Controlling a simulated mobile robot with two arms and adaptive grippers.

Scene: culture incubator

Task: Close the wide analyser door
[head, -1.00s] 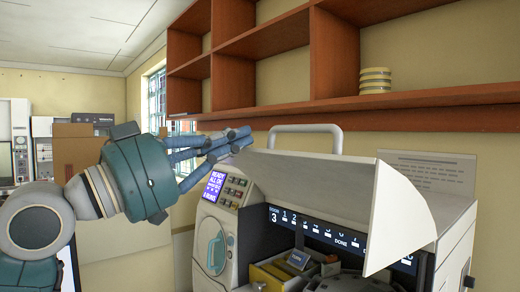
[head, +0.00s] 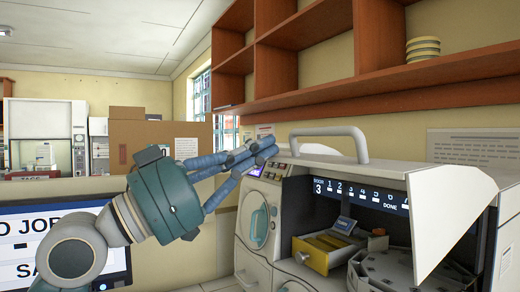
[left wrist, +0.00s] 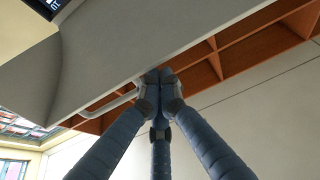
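The analyser's wide door (head: 445,215) is a pale cover with a quarter-round side panel. It is raised, and the inside of the machine shows beneath it. My left gripper (head: 268,150) is at the left end of the cover in the head view, its blue fingers drawn together. In the left wrist view the fingertips (left wrist: 160,78) meet just by the lower edge of a grey panel (left wrist: 150,45), which looks like the door. Whether they touch it I cannot tell. Nothing shows between the fingers. My right gripper is not in view.
Inside the opening are a yellow-fronted drawer (head: 312,255) and a grey round carousel (head: 390,270). A brown wall shelf (head: 400,80) hangs above. A monitor (head: 50,240) stands at lower left.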

